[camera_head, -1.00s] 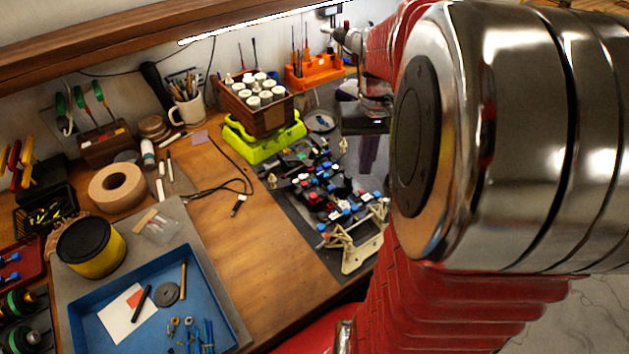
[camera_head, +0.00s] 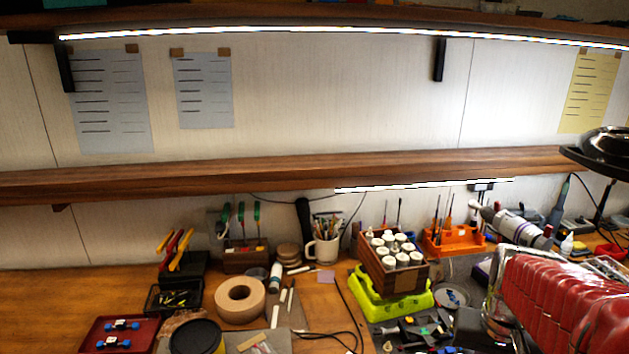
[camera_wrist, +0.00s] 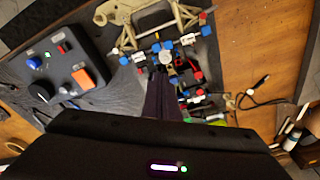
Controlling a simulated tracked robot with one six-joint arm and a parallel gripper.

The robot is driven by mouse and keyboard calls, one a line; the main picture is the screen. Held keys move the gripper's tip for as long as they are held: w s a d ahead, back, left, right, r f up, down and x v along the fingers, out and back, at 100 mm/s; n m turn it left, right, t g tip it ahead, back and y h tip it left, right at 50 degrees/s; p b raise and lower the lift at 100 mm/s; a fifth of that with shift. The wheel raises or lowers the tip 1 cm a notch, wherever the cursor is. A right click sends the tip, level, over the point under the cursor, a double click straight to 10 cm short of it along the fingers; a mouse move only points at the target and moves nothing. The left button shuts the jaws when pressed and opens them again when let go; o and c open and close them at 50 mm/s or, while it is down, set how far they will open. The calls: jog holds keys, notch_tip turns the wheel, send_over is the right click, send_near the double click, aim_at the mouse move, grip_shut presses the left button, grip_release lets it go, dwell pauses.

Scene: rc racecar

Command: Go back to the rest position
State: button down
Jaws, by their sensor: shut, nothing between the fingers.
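My gripper (camera_wrist: 162,95) shows in the wrist view as dark fingers, closed together with nothing between them. It points toward the racecar chassis (camera_wrist: 188,70), which lies on a dark mat and has blue, red and white parts. I cannot tell the gap between the fingertips and the car. In the head view, my red arm covers the lower right corner, and my gripper cannot be made out there. Only the far part of the chassis (camera_head: 412,328) shows at the bottom edge of that view.
A wooden shelf (camera_head: 290,168) runs across above the bench. A bottle crate (camera_head: 400,278) sits on a lime-green base beside a mug (camera_head: 322,250), with an orange tool rack (camera_head: 455,240) behind. A dark control box (camera_wrist: 58,65) is beside the car.

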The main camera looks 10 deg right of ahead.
jog(key=s+a+r+n+t, duration=0.1)
jog(key=a+r+n+t, duration=0.1)
jog(key=a, duration=0.7)
jog(key=s+a+r+n+t, duration=0.2)
jog(key=a+r+n, duration=0.1)
jog(key=a, duration=0.6)
jog(key=shift+r+n+y, duration=0.3)
jog(key=shift+r+y, duration=0.1)
jog(key=shift+r, duration=0.2)
jog(key=w+d+m+g, duration=0.2)
jog(key=d+m, duration=0.7)
jog(key=d, duration=0.2)
jog(key=w+d+r+m+g, duration=0.1)
jog(key=d+m+g, duration=0.2)
jog(key=d+m, duration=0.5)
jog(key=d, duration=0.3)
jog(key=shift+w+m, duration=0.35)
jog(key=shift+m, duration=0.05)
